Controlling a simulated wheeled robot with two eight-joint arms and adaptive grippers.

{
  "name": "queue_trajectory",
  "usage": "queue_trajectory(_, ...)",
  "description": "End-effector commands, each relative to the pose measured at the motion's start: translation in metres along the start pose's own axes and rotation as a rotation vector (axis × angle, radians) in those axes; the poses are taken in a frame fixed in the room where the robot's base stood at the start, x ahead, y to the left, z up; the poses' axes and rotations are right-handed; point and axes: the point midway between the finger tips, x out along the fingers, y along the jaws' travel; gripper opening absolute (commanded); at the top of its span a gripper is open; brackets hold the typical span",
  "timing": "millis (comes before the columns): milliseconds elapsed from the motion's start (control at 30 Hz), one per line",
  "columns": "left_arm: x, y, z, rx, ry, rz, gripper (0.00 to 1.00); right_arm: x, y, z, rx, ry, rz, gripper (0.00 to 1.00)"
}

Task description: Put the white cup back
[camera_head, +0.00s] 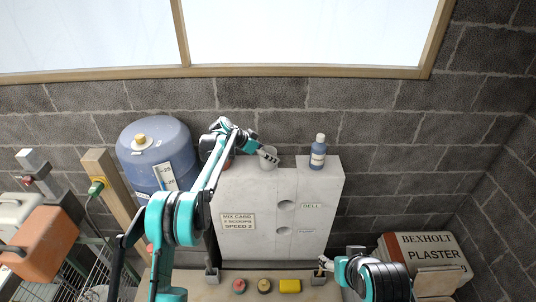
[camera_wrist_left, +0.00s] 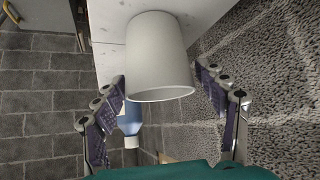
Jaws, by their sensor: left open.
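The white cup (camera_head: 268,161) is at the top of the grey cabinet (camera_head: 262,190), near the back wall. In the left wrist view the white cup (camera_wrist_left: 158,50) fills the upper middle, its rim towards the bottom of the picture. My left gripper (camera_head: 264,152) is at the cup. In the left wrist view its fingers are spread, one on each side of the cup, with visible gaps. I cannot tell whether the cup rests fully on the cabinet top. My right gripper (camera_head: 323,265) is low by the cabinet's front right; its jaws are too small to read.
A blue bottle (camera_head: 318,154) stands on the cabinet top to the right of the cup. A reddish object (camera_head: 229,161) is partly hidden behind my left arm. A blue drum (camera_head: 158,155) stands left. Red, dark and yellow items (camera_head: 289,286) lie in front of the cabinet. A plaster bag (camera_head: 428,252) is at right.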

Motion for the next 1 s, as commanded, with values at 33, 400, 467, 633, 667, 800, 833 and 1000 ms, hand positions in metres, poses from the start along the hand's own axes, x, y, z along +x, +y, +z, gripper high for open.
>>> queue_trajectory(33, -0.003, 0.0, -0.003, 0.0, 0.0, 0.0, 0.72, -0.003, 0.0, -0.002, 0.0, 0.0, 0.0, 0.59)
queue_trajectory(400, -0.075, -0.001, 0.0, -0.001, 0.0, -0.001, 0.72, 0.012, 0.0, 0.008, 0.0, 0.0, 0.0, 0.59)
queue_trajectory(467, -0.087, -0.001, 0.0, -0.002, 0.0, -0.002, 0.72, 0.013, 0.0, 0.009, 0.0, 0.0, 0.0, 0.59)
queue_trajectory(633, -0.112, 0.0, -0.001, 0.0, 0.0, 0.0, 0.72, 0.016, 0.0, 0.011, 0.0, 0.0, 0.0, 0.59)
queue_trajectory(667, -0.115, 0.0, -0.001, 0.0, 0.0, 0.0, 0.72, 0.016, 0.0, 0.011, 0.0, 0.0, 0.0, 0.59)
queue_trajectory(800, -0.122, 0.0, -0.001, 0.0, 0.0, 0.0, 0.72, 0.017, 0.0, 0.012, 0.0, 0.0, 0.0, 0.59)
queue_trajectory(833, -0.122, 0.0, -0.001, 0.0, 0.0, 0.0, 0.72, 0.016, 0.0, 0.012, 0.0, 0.0, 0.0, 0.59)
queue_trajectory(1000, -0.134, 0.01, -0.002, -0.029, -0.018, -0.017, 0.72, 0.016, 0.0, 0.012, 0.0, 0.0, 0.0, 0.59)
